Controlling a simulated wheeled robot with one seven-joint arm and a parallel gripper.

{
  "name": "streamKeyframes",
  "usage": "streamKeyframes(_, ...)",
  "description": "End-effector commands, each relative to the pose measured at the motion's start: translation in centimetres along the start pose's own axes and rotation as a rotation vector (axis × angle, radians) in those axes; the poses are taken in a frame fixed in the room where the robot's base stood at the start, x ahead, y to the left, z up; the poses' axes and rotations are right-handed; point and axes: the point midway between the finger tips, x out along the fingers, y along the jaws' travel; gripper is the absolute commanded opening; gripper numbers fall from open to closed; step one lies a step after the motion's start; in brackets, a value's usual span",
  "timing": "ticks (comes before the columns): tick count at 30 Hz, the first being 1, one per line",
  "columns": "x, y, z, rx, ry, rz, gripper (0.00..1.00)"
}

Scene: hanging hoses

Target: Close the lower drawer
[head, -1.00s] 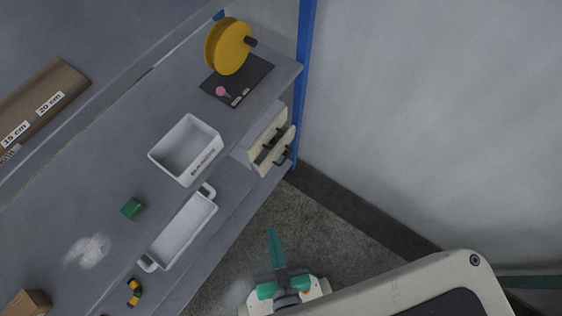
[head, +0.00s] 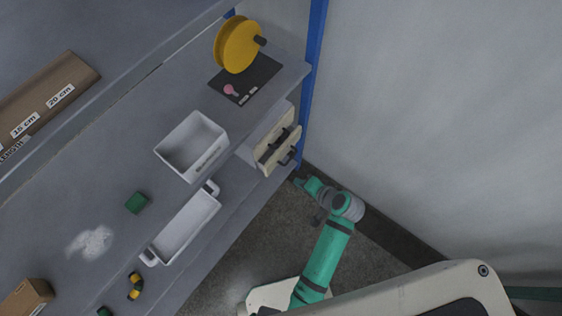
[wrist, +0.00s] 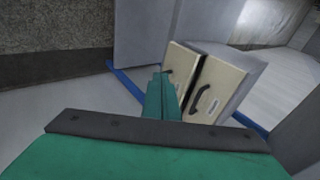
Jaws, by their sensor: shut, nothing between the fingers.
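The drawer unit (head: 262,132) hangs under the right end of the bench, with cream fronts and black handles. One drawer front (head: 283,150) appears to stand out from the unit in the head view. The wrist view shows two cream fronts side by side, a left one (wrist: 181,60) and a right one (wrist: 215,90) with a label. I cannot tell for sure which is the lower drawer. My gripper (head: 300,183) is near the drawer fronts, beside the blue post. Its shut, empty fingers (wrist: 160,82) overlap the left front in the wrist view; contact cannot be told.
The bench (head: 110,165) carries a white bin (head: 169,151), a green block (head: 137,202) and a yellow reel (head: 232,47) on a dark plate. A blue post (head: 314,75) and pale wall (head: 440,110) close off the right.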

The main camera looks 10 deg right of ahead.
Motion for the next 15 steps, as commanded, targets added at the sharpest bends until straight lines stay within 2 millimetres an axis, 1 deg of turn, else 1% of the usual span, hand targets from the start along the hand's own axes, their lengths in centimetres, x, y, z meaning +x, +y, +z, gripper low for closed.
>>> streamKeyframes(1,-0.5,-0.6,-1.4,0.019,-0.022,-0.023,0.00)
streamKeyframes(3,-1.1,-1.3,-2.4,0.037,-0.059,-0.049,0.00)
streamKeyframes(6,-1.9,-2.0,-3.3,0.054,-0.100,-0.077,0.00)
streamKeyframes(11,-2.4,-2.5,-3.9,0.064,-0.131,-0.096,0.00)
streamKeyframes(15,-1.4,-2.7,-3.7,0.064,-0.138,-0.098,0.00)
